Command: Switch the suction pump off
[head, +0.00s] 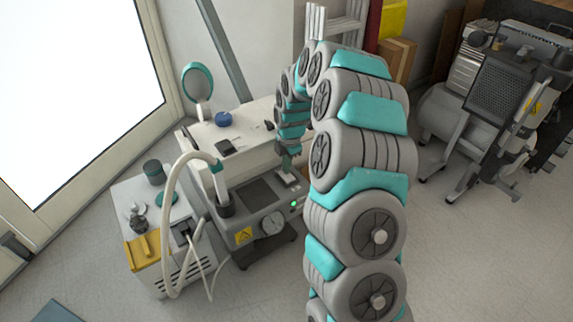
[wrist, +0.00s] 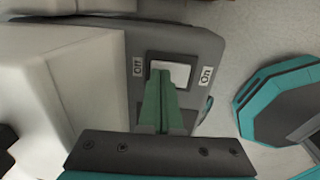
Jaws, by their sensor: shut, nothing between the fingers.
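The suction pump (head: 226,216) is a grey box with a round gauge, a yellow warning label and a lit green lamp (head: 294,204) on its front. In the wrist view, its white rocker switch (wrist: 178,70) sits on the dark grey housing (wrist: 150,45) between an "Off" label (wrist: 138,68) on the left and an "On" label (wrist: 206,76) on the right. My gripper (wrist: 161,80) is shut and empty, with its green fingertips over the left-hand part of the switch. In the head view, my gripper (head: 287,163) points down at the switch area. I cannot tell whether the fingertips touch it.
A white cabinet unit (head: 165,215) with a hose stands left of the pump. A white counter (head: 190,140) with a round mirror (head: 197,84) and a blue object (head: 223,119) is behind. Grey wheeled equipment (head: 510,100) stands far right. The floor (head: 470,240) at right is clear.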

